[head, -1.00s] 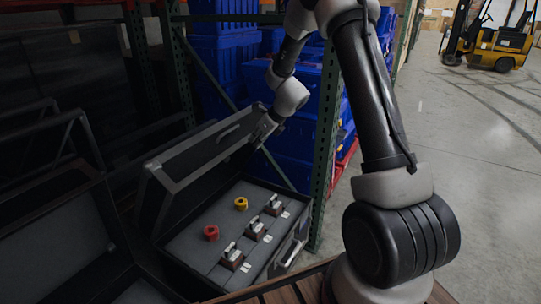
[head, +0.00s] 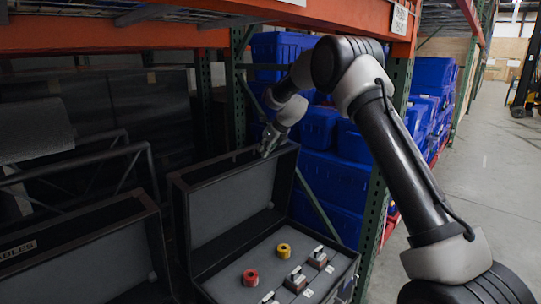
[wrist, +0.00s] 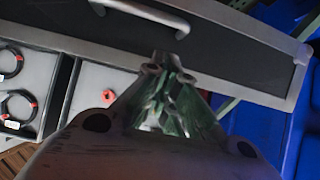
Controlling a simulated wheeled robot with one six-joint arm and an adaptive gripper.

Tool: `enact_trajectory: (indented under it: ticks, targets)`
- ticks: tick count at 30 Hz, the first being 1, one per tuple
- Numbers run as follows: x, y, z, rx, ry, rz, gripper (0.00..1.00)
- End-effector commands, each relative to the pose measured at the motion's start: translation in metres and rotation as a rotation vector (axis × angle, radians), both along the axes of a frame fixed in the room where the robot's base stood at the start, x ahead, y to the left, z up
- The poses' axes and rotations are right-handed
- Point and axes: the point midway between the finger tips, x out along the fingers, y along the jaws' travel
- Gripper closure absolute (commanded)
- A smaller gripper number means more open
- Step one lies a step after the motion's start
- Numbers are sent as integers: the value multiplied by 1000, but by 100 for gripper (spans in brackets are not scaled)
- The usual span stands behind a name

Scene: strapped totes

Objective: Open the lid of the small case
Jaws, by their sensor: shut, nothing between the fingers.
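The small black case (head: 345,288) stands open in the head view, its lid (head: 235,200) raised to near upright with the grey lining facing out. A red roll (head: 250,277), a yellow roll (head: 283,250) and several latched blocks (head: 318,258) lie inside. My gripper (head: 267,150) is at the top edge of the lid, toward its right end; I cannot tell whether it touches. In the wrist view, my gripper (wrist: 170,60) is shut and empty over the dark lid (wrist: 225,50), beside its grey handle (wrist: 145,14). The red roll (wrist: 108,97) shows below.
Another open dark case (head: 90,250), partly labelled "ABLES", stands at left; coiled cables (wrist: 18,105) show in the wrist view. An orange shelf beam (head: 200,36) runs above my gripper. A green post (head: 377,200) and blue totes (head: 335,180) stand right of the case.

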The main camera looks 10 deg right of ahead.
Motion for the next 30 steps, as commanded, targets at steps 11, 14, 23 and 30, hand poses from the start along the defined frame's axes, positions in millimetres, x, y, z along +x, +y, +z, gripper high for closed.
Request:
enact_trajectory:
  ticks: [11,14,23,30]
  targets:
    - [1,1,0,0,1,1,100]
    - [0,0,0,1,1,0,100]
    - [-30,-24,-8,0,3,-2,100]
    - [-70,-56,-25,1,3,-3,100]
